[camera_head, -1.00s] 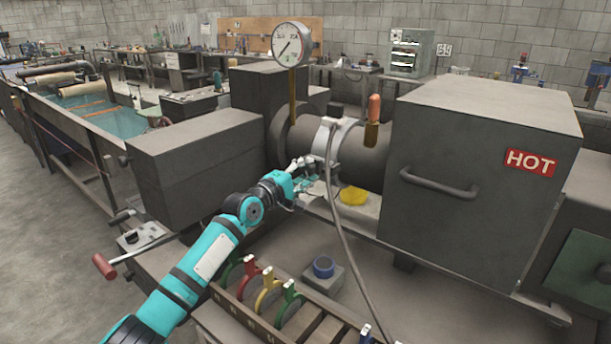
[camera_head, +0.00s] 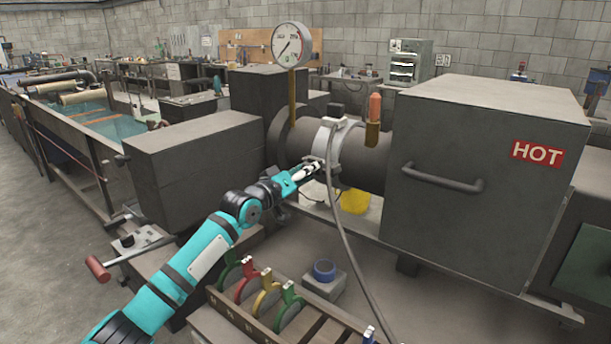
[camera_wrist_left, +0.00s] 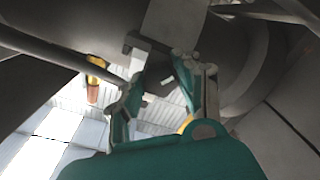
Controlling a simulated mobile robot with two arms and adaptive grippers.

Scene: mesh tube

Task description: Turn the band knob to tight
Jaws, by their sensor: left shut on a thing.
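The pale metal band (camera_head: 325,143) wraps around the dark barrel, with a small block on top and a grey cable hanging from it. My left gripper (camera_head: 312,168) is at the band's front lower side. In the left wrist view the teal fingers (camera_wrist_left: 160,92) reach up to a grey bracket (camera_wrist_left: 140,48) below the band. They are shut on the band knob, which the fingers mostly hide. I cannot read the knob's setting. My right gripper is not in view.
A dark box marked HOT (camera_head: 490,170) with a handle stands right of the barrel. A pressure gauge (camera_head: 291,45) rises behind. A yellow object (camera_head: 355,201) lies below the barrel.

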